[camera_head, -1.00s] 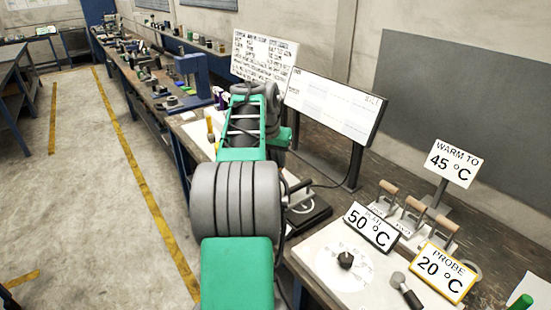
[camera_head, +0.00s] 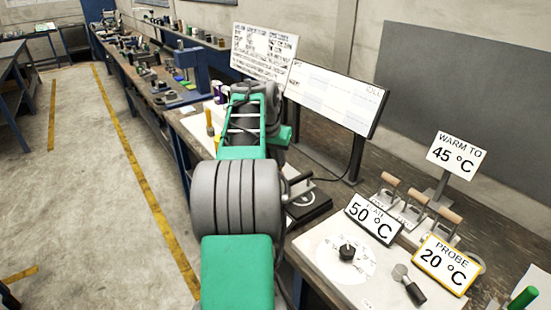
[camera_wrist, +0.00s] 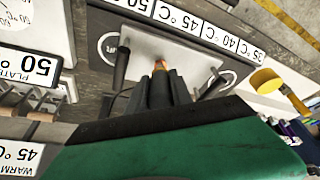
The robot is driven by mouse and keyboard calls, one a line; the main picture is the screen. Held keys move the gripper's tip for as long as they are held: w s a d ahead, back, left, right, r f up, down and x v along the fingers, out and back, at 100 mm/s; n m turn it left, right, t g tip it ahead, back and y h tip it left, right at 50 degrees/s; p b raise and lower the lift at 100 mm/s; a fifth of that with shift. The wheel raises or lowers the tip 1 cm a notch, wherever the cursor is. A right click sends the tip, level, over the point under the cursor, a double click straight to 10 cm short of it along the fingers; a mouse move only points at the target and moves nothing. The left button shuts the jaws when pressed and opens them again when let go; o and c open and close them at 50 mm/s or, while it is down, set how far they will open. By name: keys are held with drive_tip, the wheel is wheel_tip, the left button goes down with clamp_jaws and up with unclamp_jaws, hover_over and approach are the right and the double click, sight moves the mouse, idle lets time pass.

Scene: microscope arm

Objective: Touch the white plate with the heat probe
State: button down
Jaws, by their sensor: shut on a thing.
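In the wrist view my gripper (camera_wrist: 161,86) has dark fingers closed together on a slim thing with an orange-copper tip (camera_wrist: 160,65), which looks like the heat probe. Most of it is hidden between the fingers. The tip points at a pale, whitish plate (camera_wrist: 195,55) with black posts at its sides. The tip overlaps the plate in the picture; I cannot tell whether they touch. In the head view my arm hides the gripper. A sign reading PROBE 20 °C (camera_head: 446,265) and a sign reading PLATE 50 °C (camera_head: 374,219) stand on the bench.
A strip of temperature labels (camera_wrist: 205,35) lies along the plate's far side. A white unit with a black knob (camera_head: 347,252), clamps with wooden handles (camera_head: 418,198), a WARM TO 45 °C sign (camera_head: 456,158) and a screen (camera_head: 335,100) stand nearby. A yellow-handled thing (camera_wrist: 268,80) is at right.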

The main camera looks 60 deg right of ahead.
drive_tip(key=shift+f+b, duration=0.4)
drive_tip(key=shift+f, duration=0.3)
idle(1.1)
wheel_tip(320, 180, up, 7)
drive_tip(key=p, duration=0.6)
idle(0.4)
